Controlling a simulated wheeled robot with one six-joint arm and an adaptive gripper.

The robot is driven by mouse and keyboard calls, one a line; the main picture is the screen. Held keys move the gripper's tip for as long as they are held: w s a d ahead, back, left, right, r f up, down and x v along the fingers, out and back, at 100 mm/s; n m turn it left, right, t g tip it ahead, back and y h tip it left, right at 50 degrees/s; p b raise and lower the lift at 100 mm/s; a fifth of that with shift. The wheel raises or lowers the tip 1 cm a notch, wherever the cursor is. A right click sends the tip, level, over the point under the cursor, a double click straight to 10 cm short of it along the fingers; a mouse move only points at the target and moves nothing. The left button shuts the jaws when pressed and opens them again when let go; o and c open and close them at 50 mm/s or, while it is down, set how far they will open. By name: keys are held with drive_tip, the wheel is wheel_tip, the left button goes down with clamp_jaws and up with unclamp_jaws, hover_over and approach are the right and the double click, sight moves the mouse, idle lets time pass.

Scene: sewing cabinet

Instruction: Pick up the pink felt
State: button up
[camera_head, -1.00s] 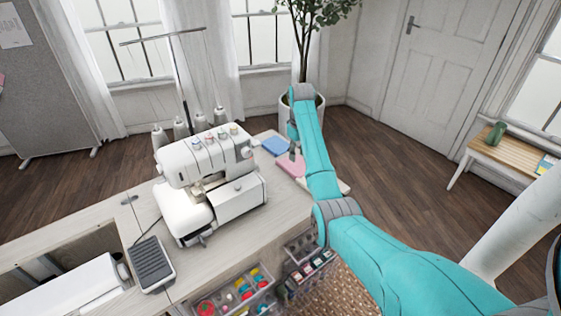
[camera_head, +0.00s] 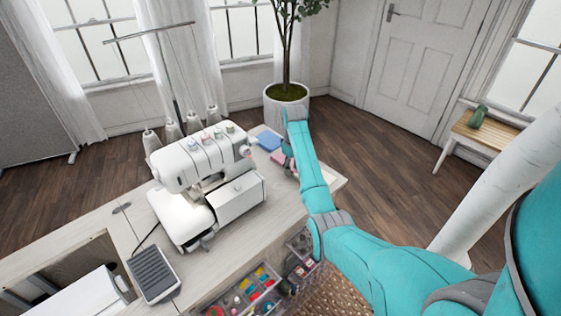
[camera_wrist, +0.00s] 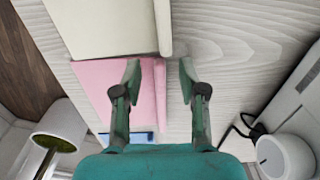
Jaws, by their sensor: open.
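The pink felt (camera_wrist: 100,88) is a flat folded piece on the pale wooden tabletop, between a cream piece (camera_wrist: 95,25) and a blue piece (camera_wrist: 140,137). In the wrist view my gripper (camera_wrist: 160,72) is open over the pink felt's folded edge. The left finger overlaps the felt and the right finger is over bare wood just past the edge. I cannot tell whether the fingers touch it. In the head view the pink felt (camera_head: 278,160) is partly hidden by my gripper and arm.
A white serger (camera_head: 205,180) with thread cones stands left of the felt in the head view. A grey foot pedal (camera_head: 153,273) and a drawer of coloured notions (camera_head: 245,295) are nearer. A potted plant (camera_head: 288,105) stands beyond the table.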

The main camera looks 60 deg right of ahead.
drive_tip(key=shift+f, duration=0.35)
clamp_jaws()
drive_tip(key=shift+r, duration=0.1)
